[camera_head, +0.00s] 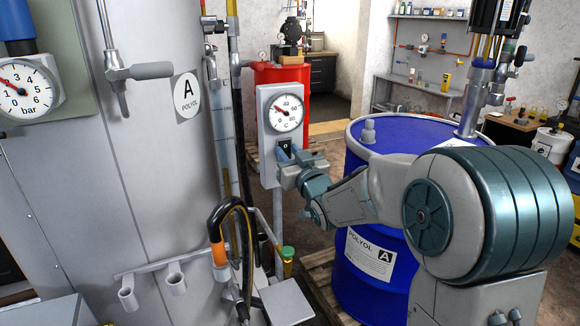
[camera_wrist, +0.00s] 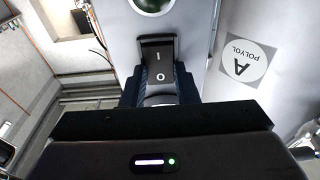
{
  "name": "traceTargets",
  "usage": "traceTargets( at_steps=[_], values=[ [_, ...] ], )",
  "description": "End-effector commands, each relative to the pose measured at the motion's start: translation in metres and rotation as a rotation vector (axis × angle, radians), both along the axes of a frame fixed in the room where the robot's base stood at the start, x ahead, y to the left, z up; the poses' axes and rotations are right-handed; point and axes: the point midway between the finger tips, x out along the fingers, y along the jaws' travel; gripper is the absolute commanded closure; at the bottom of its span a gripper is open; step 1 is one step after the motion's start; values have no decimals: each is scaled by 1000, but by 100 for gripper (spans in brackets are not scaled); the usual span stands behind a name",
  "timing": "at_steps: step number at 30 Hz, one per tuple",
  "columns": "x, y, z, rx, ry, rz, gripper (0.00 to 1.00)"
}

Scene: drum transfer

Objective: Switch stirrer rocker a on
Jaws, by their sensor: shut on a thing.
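Stirrer rocker a is a black rocker switch (camera_head: 284,146) on a grey control box (camera_head: 265,130), just under a round temperature dial (camera_head: 287,112). In the wrist view the rocker (camera_wrist: 158,55) shows an I mark at its upper part and an O mark lower down. My gripper (camera_head: 288,158) is at the box front. In the wrist view its dark ribbed fingers (camera_wrist: 160,90) stand to either side of the rocker's lower part, shut on it. The rocker's lower end is partly hidden by my gripper. I cannot tell which way the rocker is tipped.
A large grey tank (camera_head: 150,140) with a POLYOL A label stands left of the box. A blue drum (camera_head: 365,270) stands right, behind my arm. A black hose with an orange grip (camera_head: 219,253) hangs below left. A red drum (camera_head: 262,80) stands behind.

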Motion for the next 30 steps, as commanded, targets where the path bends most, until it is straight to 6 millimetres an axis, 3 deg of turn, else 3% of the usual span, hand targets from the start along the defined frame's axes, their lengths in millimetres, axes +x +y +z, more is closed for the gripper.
traceTargets(
  at_steps=[9, 29, 30],
  values=[
    [0, -1, -9, 32, -78, -1, 96],
    [0, -1, -4, 56, -134, -1, 96],
    [0, -1, -4, 56, -134, -1, 70]
  ],
)
